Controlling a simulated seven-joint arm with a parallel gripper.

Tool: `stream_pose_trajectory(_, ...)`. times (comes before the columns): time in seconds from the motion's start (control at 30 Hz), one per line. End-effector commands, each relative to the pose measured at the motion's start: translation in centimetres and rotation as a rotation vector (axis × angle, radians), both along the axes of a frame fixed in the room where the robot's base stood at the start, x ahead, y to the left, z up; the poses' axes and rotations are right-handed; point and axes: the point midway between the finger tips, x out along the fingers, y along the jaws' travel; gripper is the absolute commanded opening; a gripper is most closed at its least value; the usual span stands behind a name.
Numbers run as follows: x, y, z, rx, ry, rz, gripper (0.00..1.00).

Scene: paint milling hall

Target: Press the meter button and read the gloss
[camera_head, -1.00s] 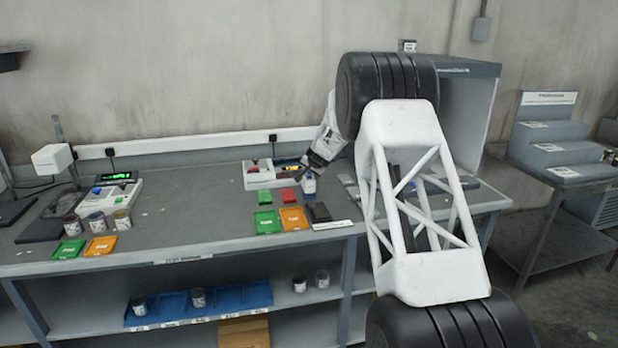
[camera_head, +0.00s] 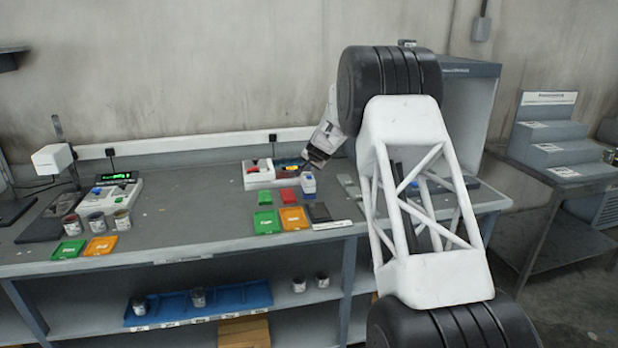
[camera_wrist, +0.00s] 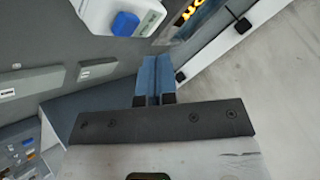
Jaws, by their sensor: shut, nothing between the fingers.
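The meter (camera_head: 308,184) is a small white and blue unit standing on the bench, just in front of a display. In the wrist view the white meter (camera_wrist: 105,10) shows its blue button (camera_wrist: 125,23) at the top, left of the fingers. A dark display (camera_wrist: 190,14) with orange characters is cut off by the top edge there; I cannot read it. My gripper (camera_wrist: 152,84) has its blue fingers together with nothing between them. It is apart from the button. In the head view my gripper (camera_head: 313,160) is above and behind the meter, its fingertips hard to make out.
A white box with a red button (camera_head: 258,174) stands left of the meter.

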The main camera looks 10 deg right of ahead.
Motion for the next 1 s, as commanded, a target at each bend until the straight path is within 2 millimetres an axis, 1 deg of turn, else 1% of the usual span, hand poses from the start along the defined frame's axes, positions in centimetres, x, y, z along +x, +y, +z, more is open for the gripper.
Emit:
stream_pose_trajectory(0.3,0.0,0.0,2.3,0.001,0.000,-0.001,0.00)
stream_pose_trajectory(0.5,0.0,0.0,3.4,0.001,0.000,-0.001,0.00)
stream_pose_trajectory(1.0,0.0,0.0,3.6,0.001,0.001,0.000,0.00)
